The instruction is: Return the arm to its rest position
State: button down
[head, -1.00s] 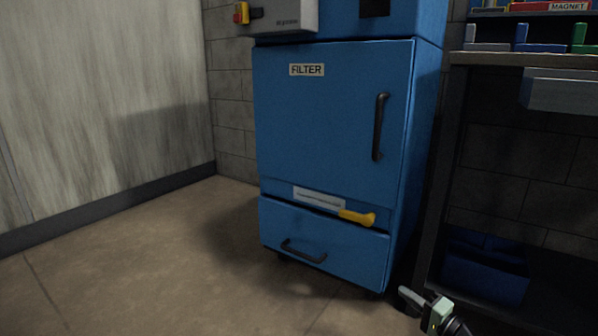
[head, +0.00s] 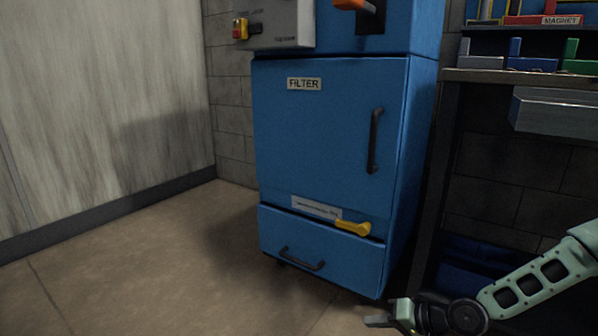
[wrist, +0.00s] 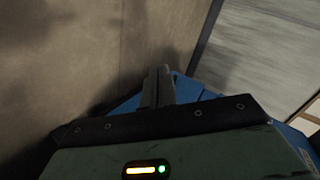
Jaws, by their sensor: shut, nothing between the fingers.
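My gripper (head: 380,321) is at the bottom right of the head view, low in front of the blue filter cabinet's lower right corner. My pale green arm reaches in from the right edge. The fingers are together and hold nothing. In the wrist view the shut fingers (wrist: 157,88) point up the picture, over the floor, with part of the blue cabinet (wrist: 125,108) behind them. A yellow handle (head: 353,228) sits just above the drawer.
A dark workbench (head: 520,77) with coloured parts on top stands right of the cabinet, a blue bin (head: 470,262) beneath it. A grey box (head: 558,112) hangs under its top. The floor (head: 130,270) to the left is clear, up to a pale wall panel (head: 100,100).

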jog(key=s+a+r+n+g+h+p, duration=0.2)
jog(key=s+r+n+g+h+p, duration=0.25)
jog(key=s+r, duration=1.2)
jog(key=s+a+r+n+g+h+p, duration=0.15)
jog(key=s+r+n+h+p, duration=0.45)
jog(key=s+r, duration=1)
notch_tip(320, 180, up, 40)
jog(key=w+m+p, duration=0.2)
jog(key=p, duration=3.6)
jog(key=shift+w+a+r+y+p, duration=0.2)
jog(key=shift+w+y+p, duration=0.1)
jog(key=shift+y+p, duration=0.1)
